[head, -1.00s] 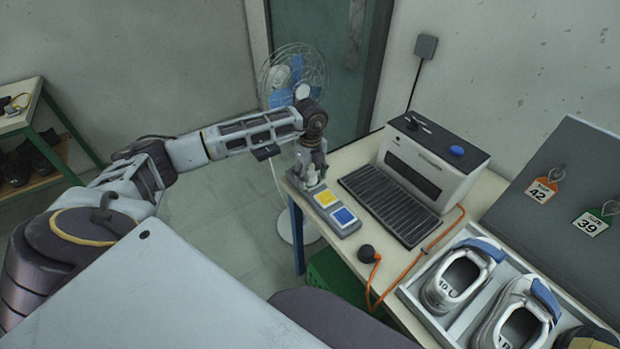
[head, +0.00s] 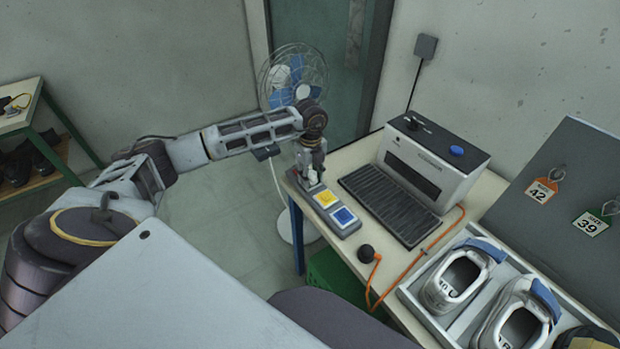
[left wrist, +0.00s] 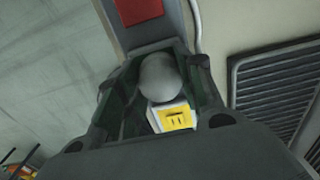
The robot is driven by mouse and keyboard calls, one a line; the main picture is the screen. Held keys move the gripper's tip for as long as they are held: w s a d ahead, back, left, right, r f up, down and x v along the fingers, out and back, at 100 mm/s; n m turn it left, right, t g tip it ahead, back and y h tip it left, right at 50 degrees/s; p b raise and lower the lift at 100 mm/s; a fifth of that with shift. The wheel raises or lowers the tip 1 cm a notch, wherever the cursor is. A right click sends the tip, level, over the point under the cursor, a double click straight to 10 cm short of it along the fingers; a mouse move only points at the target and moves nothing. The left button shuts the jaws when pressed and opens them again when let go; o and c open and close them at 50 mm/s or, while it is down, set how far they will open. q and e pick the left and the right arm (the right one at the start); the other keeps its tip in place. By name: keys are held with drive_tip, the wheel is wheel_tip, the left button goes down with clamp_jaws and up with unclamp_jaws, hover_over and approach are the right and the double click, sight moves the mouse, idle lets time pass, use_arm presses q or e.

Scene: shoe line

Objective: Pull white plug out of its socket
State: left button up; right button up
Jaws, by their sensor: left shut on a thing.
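The white plug (left wrist: 160,77) shows as a pale rounded body between the dark fingers of my left gripper (left wrist: 155,88) in the left wrist view. In the head view my left gripper (head: 311,178) points down over the far end of the grey socket strip (head: 322,213), shut on the plug. The plug sits between a red socket (left wrist: 138,10) and a yellow socket (left wrist: 177,120) with dark slots. Its own socket is hidden under it, and I cannot tell whether its pins are seated. My right gripper is not in view.
A blue socket (head: 344,216) is at the strip's near end. A black plug (head: 366,252) with an orange cable lies nearby. A grey machine (head: 437,165) with a ribbed conveyor stands to the right. Shoes fill a tray (head: 416,300). A fan (head: 293,75) stands behind.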

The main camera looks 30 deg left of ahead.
sight(311, 173)
use_arm(q)
drive_tip(key=shift+w+r, duration=0.1)
drive_tip(key=shift+r, duration=0.15)
clamp_jaws()
drive_tip(key=shift+r+p, duration=0.45)
drive_tip(key=shift+r+p, duration=1.4)
drive_tip(key=shift+r, duration=0.9)
